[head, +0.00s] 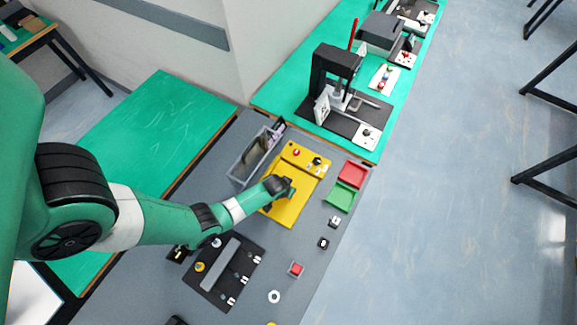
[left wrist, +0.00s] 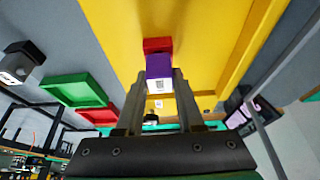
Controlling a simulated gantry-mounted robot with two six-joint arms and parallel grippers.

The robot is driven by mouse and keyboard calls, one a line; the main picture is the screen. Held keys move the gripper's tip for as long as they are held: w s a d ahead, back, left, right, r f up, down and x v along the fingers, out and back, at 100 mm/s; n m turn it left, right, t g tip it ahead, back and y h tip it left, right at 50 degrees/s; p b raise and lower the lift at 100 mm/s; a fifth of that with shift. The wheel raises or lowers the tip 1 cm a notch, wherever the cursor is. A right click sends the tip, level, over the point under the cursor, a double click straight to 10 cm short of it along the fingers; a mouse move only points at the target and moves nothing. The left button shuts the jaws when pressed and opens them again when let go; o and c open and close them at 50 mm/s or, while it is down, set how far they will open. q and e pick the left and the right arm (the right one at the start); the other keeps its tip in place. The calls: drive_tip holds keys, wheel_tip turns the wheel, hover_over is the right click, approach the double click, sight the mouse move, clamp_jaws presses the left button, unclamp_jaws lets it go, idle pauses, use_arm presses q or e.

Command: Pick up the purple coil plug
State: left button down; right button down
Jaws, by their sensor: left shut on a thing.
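The purple coil plug (left wrist: 159,66) is between the two fingers of my left gripper (left wrist: 160,75) in the left wrist view, with a white coded label on its near side. The fingers are shut on it. A red part (left wrist: 157,44) shows directly beyond the plug; I cannot tell whether the two are joined. In the head view my left gripper (head: 290,188) is over the yellow station (head: 282,211), and the arm hides the plug there. I cannot tell whether the plug touches the station. My right gripper is not in view.
A grey bin (head: 239,176) stands left of the station. A red tray (head: 352,174) and a green tray (head: 341,196) lie to its right. A dark board (head: 216,289) with small parts is nearer. Small black blocks (head: 323,243) and a white ring (head: 274,297) lie on the grey tabletop.

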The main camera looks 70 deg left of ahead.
use_arm(q)
wheel_tip(320, 180, up, 3)
drive_tip(key=shift+r+p, duration=0.15)
drive_tip(key=shift+p, duration=0.6)
drive_tip(key=s+d+r+p, duration=0.9)
drive_tip(key=d+p, duration=0.1)
drive_tip(key=p, duration=0.1)
drive_tip(key=shift+s+d, duration=0.15)
drive_tip(key=shift+d, duration=0.1)
